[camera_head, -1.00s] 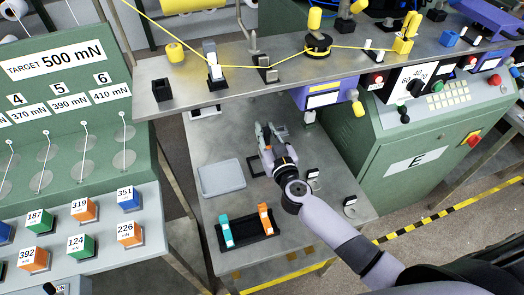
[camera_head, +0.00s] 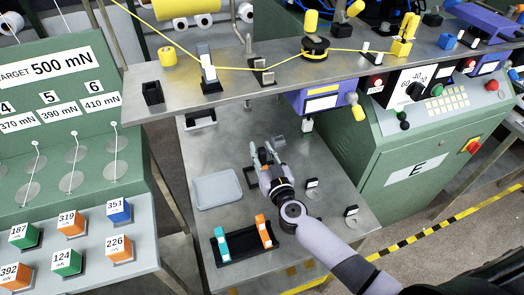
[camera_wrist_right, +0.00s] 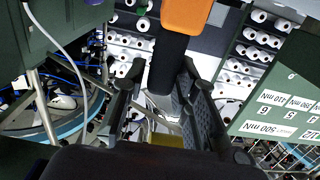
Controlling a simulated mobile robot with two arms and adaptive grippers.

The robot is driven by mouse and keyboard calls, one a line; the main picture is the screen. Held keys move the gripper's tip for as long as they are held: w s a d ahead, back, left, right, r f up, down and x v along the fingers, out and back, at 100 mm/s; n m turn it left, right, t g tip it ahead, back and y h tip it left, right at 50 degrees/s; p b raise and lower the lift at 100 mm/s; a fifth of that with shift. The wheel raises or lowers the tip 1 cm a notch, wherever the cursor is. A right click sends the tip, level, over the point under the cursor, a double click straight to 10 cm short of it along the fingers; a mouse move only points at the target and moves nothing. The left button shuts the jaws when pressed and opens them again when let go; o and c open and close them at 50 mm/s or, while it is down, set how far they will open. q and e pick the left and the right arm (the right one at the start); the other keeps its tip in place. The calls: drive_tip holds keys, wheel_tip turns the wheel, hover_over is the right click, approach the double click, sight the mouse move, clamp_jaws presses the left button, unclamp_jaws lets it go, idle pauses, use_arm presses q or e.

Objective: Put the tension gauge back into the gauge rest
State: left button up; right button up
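My right gripper (camera_head: 265,148) is over the lower table in the head view, its fingers spread apart. In the right wrist view, a black stem (camera_wrist_right: 167,65) with an orange part (camera_wrist_right: 186,14) shows between the parted fingers (camera_wrist_right: 160,95); it looks like the tension gauge. A gap shows beside the stem, so I see no firm grip. A small grey piece (camera_head: 279,140) is just beyond the fingers; I cannot tell whether it belongs to the gauge. The gauge rest is not clearly identifiable; a dark piece (camera_head: 250,178) beside the gripper is partly hidden. My left gripper is not in view.
A grey tray (camera_head: 217,190) and a black holder (camera_head: 246,248) with teal and orange pieces lie left of my right arm. A metal shelf (camera_head: 285,75) with yellow yarn overhangs behind. The green machine (camera_head: 410,170) stands right. Small stands (camera_head: 312,183) are near the forearm.

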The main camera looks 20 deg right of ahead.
drive_tip(key=shift+o, duration=1.1)
drive_tip(key=shift+r, duration=0.25)
drive_tip(key=s, duration=1.2)
drive_tip(key=shift+d, duration=0.2)
drive_tip(key=shift+f, duration=0.1)
